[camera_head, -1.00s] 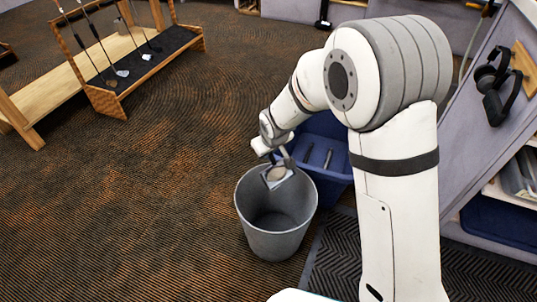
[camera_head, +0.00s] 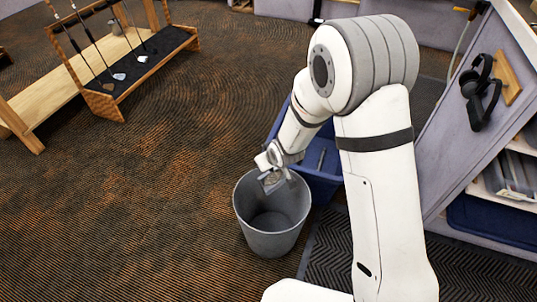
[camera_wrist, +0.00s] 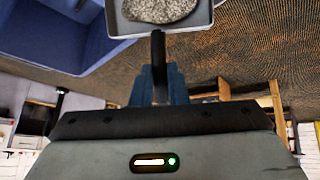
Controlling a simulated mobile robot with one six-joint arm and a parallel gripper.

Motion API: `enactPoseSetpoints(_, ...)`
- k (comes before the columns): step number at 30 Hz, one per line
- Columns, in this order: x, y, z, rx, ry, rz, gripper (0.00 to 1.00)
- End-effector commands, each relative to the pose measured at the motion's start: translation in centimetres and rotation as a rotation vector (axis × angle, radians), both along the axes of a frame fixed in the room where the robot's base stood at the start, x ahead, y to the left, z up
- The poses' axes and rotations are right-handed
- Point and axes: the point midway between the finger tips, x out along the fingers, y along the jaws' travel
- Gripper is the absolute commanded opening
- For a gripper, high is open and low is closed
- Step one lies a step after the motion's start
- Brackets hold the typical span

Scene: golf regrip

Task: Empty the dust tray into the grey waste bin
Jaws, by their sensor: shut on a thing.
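My gripper (camera_wrist: 160,84) is shut on the dark handle of the dust tray (camera_wrist: 207,20). In the wrist view the tray is cut off by the top edge, and a heap of grey speckled dust (camera_wrist: 158,9) lies in it. In the head view the tray (camera_head: 273,184) hangs from my gripper (camera_head: 277,167) over the mouth of the grey waste bin (camera_head: 272,242), near its back rim. The tray looks small and tilted there, and its contents are hard to make out. The bin stands upright on the carpet, and the part of its inside that shows looks empty.
A blue tub (camera_head: 325,185) with dark bars in it stands right behind the bin. A dark ribbed mat (camera_head: 325,255) lies to the right. A wooden rack with golf clubs (camera_head: 125,72) is at the upper left. The carpet left of the bin is clear.

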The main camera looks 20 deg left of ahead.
Motion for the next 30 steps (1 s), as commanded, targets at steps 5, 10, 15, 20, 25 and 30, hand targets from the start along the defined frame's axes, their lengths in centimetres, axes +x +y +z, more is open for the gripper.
enactPoseSetpoints(5,-0.5,-0.8,-0.4,0.085,-0.053,0.0,0.0)
enactPoseSetpoints(10,-0.8,-1.2,-0.2,0.144,-0.092,0.001,0.0)
enactPoseSetpoints(15,-1.0,-1.5,0.0,0.18,-0.115,0.001,0.0)
enactPoseSetpoints(20,-1.2,-1.7,0.2,0.196,-0.125,0.002,0.0)
enactPoseSetpoints(25,-1.2,-1.7,0.3,0.201,-0.128,0.002,0.0)
enactPoseSetpoints(30,-1.2,-1.7,0.3,0.2,-0.127,0.002,0.0)
